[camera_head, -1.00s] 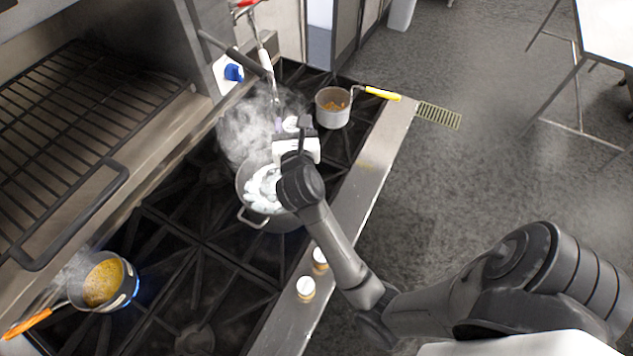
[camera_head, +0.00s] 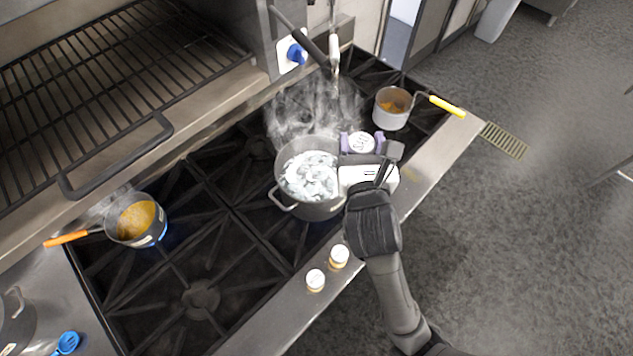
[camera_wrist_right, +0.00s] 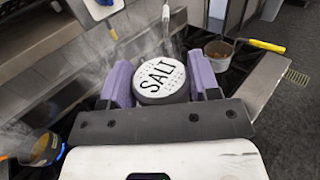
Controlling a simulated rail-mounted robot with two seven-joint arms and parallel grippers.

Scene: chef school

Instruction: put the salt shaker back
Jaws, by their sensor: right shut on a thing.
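The salt shaker (camera_wrist_right: 160,80) is held between the purple finger pads of my right gripper (camera_wrist_right: 162,84), its white lid marked SALT facing the wrist camera. In the head view the shaker (camera_head: 362,143) and my right gripper (camera_head: 361,145) are at the right rim of the steaming pot, above the stove. The shaker's body is mostly hidden below its lid. My left gripper is not in view.
The large pot (camera_head: 283,160) steams on the stove. Two white-lidded shakers (camera_head: 315,281) (camera_head: 339,257) stand on the steel front ledge (camera_head: 285,322). A yellow-handled pot (camera_head: 391,119) is at the back right, an orange-handled pan (camera_head: 122,240) at the left.

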